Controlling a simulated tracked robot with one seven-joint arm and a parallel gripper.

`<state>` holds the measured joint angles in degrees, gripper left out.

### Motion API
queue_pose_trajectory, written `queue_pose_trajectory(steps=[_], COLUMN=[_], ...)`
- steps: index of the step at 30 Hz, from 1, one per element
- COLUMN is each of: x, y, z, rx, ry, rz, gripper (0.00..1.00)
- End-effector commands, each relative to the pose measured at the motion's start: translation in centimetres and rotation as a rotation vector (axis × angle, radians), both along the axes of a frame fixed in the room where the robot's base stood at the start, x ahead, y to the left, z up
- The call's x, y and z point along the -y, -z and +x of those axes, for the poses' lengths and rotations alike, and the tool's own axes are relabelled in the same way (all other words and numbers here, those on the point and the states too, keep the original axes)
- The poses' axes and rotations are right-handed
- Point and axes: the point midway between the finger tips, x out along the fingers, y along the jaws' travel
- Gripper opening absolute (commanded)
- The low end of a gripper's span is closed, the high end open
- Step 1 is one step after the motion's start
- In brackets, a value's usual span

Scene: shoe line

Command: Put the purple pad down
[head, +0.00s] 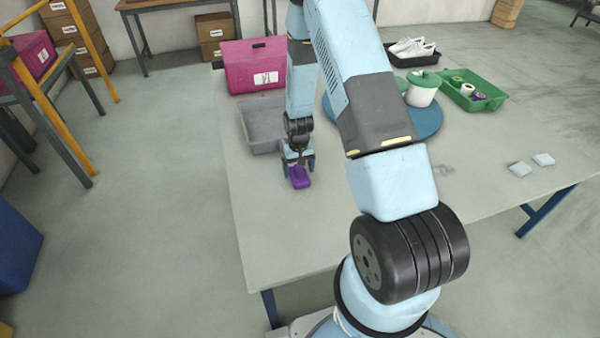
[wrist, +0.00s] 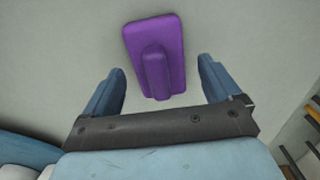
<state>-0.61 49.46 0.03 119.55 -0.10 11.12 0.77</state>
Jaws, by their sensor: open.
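The purple pad (head: 300,177) lies on the table (head: 275,220), in front of the grey bin. In the wrist view the purple pad (wrist: 156,52) shows as a flat rectangle with a raised grip along its middle. My gripper (head: 298,164) is open just above the pad. In the wrist view the two fingers of my gripper (wrist: 162,82) stand apart on either side of the pad's near end, with gaps between them and the pad. The fingers do not touch it.
A grey bin (head: 262,126) and a magenta box (head: 254,68) stand behind the pad. A blue round mat (head: 432,122) with a white pot (head: 422,92), a green tray (head: 490,98) and two pale pads (head: 520,169) are to the right. The table's front left is clear.

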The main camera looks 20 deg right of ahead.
Motion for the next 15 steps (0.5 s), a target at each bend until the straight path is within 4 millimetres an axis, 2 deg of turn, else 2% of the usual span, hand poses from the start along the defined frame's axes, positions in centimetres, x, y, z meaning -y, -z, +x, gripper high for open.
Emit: queue_pose_trajectory(steps=[9,15], x=[0.0,0.0], y=[-5.5,-8.2], z=[0.1,0.1], rx=[0.003,0.002], ry=[0.0,0.0], rz=[0.0,0.0], gripper=[0.91,0.91])
